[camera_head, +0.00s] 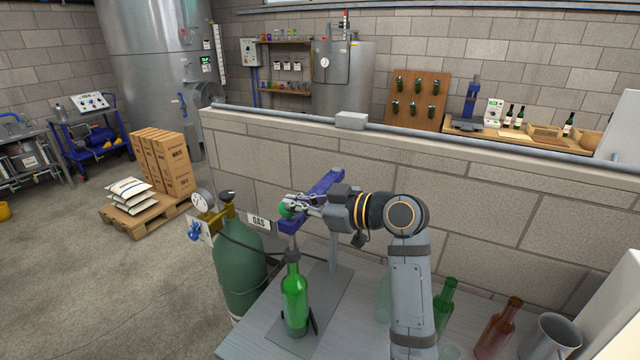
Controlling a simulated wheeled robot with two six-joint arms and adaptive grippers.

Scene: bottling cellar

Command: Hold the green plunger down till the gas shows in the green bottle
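The green bottle (295,297) stands upright on a dark base plate (330,310), with its neck under the nozzle of a blue-armed stand (322,188). The green plunger (285,209) is a round knob at the near end of the blue arm, above the bottle. My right gripper (299,204) is at the plunger, its fingertips at or against the knob; I cannot tell whether they touch it or how far they are closed. The bottle looks bright green inside; no gas can be made out at this size. My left gripper is not in view.
A large green gas cylinder (239,262) with a gauge stands left of the bench (262,325). A green bottle (444,300), a brown bottle (499,328) and a metal cup (551,340) stand at the right. A block wall (480,215) runs behind the bench.

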